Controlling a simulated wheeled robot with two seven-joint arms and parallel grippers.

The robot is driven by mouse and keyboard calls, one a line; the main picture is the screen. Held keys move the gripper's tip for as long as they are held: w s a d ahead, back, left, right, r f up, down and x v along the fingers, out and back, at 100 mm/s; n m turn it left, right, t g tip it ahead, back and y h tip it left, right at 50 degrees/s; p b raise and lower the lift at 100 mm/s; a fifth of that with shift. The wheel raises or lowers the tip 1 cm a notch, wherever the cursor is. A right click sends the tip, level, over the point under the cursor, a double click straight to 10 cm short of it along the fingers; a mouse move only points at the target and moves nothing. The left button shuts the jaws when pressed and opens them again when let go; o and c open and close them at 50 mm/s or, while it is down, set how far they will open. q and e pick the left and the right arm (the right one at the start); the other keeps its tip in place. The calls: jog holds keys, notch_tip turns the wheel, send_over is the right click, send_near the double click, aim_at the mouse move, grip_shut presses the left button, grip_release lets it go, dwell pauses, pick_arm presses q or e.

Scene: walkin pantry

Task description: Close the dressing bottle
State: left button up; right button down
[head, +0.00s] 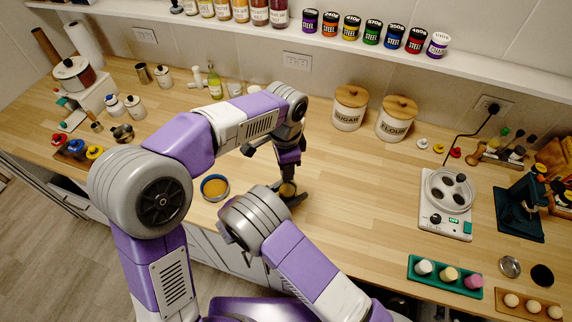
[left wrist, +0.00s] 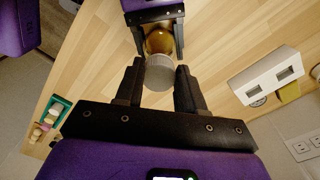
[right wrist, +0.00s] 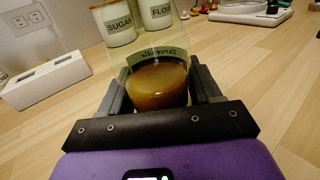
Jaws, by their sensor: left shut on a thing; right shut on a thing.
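The dressing bottle (right wrist: 158,82) is clear, with brown dressing in its lower part and a green label band. My right gripper (right wrist: 157,95) is shut around its sides. In the head view the bottle (head: 287,188) is a small amber shape, largely hidden by my grippers. My left gripper (left wrist: 160,68) is shut on a round grey cap (left wrist: 158,77). In the left wrist view the cap lines up with the amber bottle (left wrist: 158,42) and overlaps it. I cannot tell whether the cap touches or sits on the bottle.
A blue-rimmed bowl (head: 214,188) with orange contents stands left of the grippers. Sugar (head: 350,108) and flour (head: 396,119) canisters stand against the wall. A white scale-like appliance (head: 446,204) is at right. The counter between them is clear.

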pick_arm(q)
jog(key=m, duration=0.4)
jog(key=shift+w, duration=0.15)
jog(key=m, duration=0.4)
jog(key=shift+w, duration=0.1)
jog(key=m, duration=0.4)
jog(key=shift+w, duration=0.1)
jog(key=m, duration=0.4)
jog(key=shift+d, duration=0.2)
jog(key=m, duration=0.6)
jog(key=shift+w+d, duration=0.1)
jog(key=shift+d, duration=0.05)
jog(key=m, duration=0.4)
jog(key=shift+d, duration=0.1)
jog(key=m, duration=0.4)
jog(key=shift+d, duration=0.1)
jog(key=o, duration=1)
